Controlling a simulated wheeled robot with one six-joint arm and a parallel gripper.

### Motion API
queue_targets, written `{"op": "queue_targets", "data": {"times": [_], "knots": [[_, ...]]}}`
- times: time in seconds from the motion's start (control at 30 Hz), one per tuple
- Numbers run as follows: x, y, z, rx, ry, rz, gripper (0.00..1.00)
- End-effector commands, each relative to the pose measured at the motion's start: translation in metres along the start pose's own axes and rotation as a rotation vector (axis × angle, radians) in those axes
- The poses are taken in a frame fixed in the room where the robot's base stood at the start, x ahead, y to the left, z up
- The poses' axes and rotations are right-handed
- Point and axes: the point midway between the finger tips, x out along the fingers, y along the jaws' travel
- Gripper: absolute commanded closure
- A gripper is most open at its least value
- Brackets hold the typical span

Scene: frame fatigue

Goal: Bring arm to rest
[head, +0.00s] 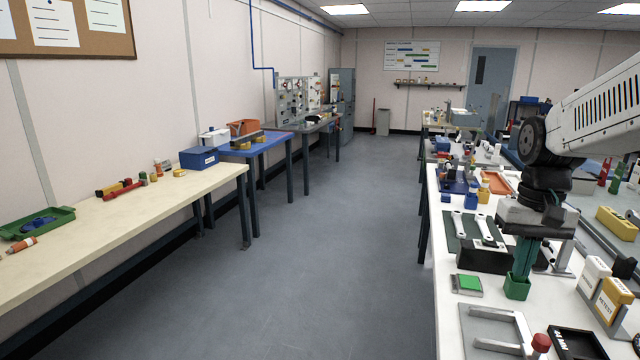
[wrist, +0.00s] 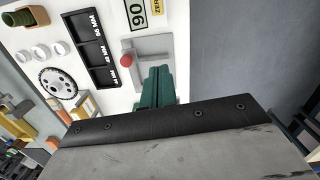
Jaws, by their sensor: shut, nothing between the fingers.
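My gripper (head: 522,262) hangs over the white workbench (head: 450,310) at the right of the head view, pointing down. Its dark green fingers are together with nothing between them. In the wrist view the closed fingers (wrist: 157,82) reach up past the dark edge of the gripper body. A brighter green block (head: 517,288) shows right at the fingertips in the head view; I cannot tell whether it touches them. My arm comes in from the right edge. A grey fixture (head: 478,325) and a red knob (head: 541,342) are in front of the gripper on the bench.
A black tray (head: 577,343) is near the front. The grey floor aisle (head: 340,240) is clear.

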Motion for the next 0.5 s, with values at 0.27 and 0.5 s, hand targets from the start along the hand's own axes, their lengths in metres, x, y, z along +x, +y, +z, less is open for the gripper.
{"op": "queue_targets", "data": {"times": [0.27, 0.5], "knots": [[0.012, -0.027, 0.140, -0.094, 0.022, 0.011, 1.00], [0.025, -0.035, 0.207, -0.171, 0.102, 0.010, 1.00]]}}
